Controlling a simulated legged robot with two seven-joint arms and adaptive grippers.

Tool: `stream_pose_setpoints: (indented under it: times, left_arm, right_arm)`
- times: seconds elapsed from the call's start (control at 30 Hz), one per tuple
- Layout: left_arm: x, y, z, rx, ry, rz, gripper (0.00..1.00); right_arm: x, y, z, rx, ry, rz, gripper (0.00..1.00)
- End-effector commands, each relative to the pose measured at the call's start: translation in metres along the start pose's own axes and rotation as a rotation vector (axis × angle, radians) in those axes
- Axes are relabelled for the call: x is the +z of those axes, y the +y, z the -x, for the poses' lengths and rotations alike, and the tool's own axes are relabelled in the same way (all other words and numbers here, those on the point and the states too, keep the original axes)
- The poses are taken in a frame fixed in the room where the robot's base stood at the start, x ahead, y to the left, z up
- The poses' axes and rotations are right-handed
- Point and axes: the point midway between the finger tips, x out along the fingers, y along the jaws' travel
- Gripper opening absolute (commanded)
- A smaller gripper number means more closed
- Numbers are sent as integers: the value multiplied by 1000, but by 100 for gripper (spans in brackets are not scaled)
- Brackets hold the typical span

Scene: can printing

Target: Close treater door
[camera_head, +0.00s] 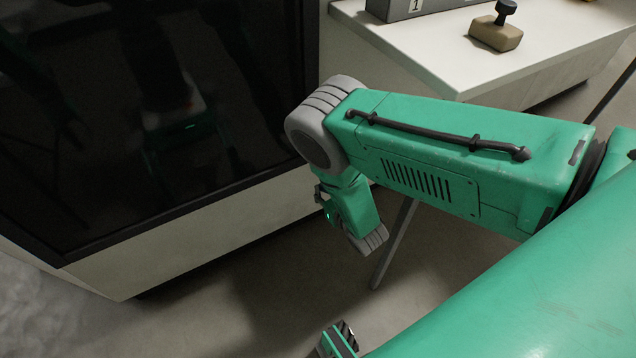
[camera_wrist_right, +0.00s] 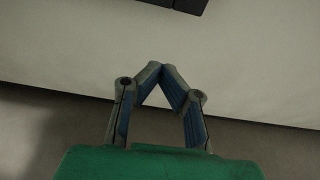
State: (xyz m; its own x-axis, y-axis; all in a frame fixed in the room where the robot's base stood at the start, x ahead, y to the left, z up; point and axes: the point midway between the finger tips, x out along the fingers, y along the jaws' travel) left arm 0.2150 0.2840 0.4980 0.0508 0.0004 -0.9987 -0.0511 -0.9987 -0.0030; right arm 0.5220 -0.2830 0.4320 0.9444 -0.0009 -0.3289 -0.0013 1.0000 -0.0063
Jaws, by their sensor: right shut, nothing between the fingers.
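The treater door (camera_head: 150,100) is a large dark glass panel in a black frame at the left of the head view. It looks roughly in line with the pale front below it, but I cannot tell whether it is fully shut. My right arm comes in from the right and bends down beside the door's right edge. My right gripper (camera_wrist_right: 162,70) shows in the wrist view, its fingertips together and empty, in front of a pale panel. In the head view its fingers are not clear behind the arm.
The pale lower body of the treater (camera_head: 200,225) runs under the door. A white table (camera_head: 430,45) stands behind my right arm, with a stamp-like block (camera_head: 496,33) and a grey box (camera_head: 410,8) on it. Grey floor lies between them. A dark piece (camera_wrist_right: 180,4) shows atop the wrist view.

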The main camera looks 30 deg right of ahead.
Motion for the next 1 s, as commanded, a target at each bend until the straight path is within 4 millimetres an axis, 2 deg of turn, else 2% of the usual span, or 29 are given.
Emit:
stream_pose_setpoints:
  times: [0.1, 0.4, 0.5, 0.63, 1.0]
  left_arm:
    - [1, 0, -13, 0, 0, 0, 34]
    - [2, 0, -35, 0, 0, 0, 34]
    - [2, 0, -30, 0, 0, 0, 34]
    - [1, 0, -30, 0, 1, 0, 34]
    - [1, 0, -30, 0, 1, 0, 34]
  right_arm:
    - [-2, -2, -28, -2, -5, -4, 0]
    - [0, -1, -82, -1, -4, -3, 0]
    - [19, -1, -72, -3, 0, -2, 0]
    - [31, -1, -67, -2, 0, -2, 0]
    - [38, -1, -64, -1, 1, -1, 0]
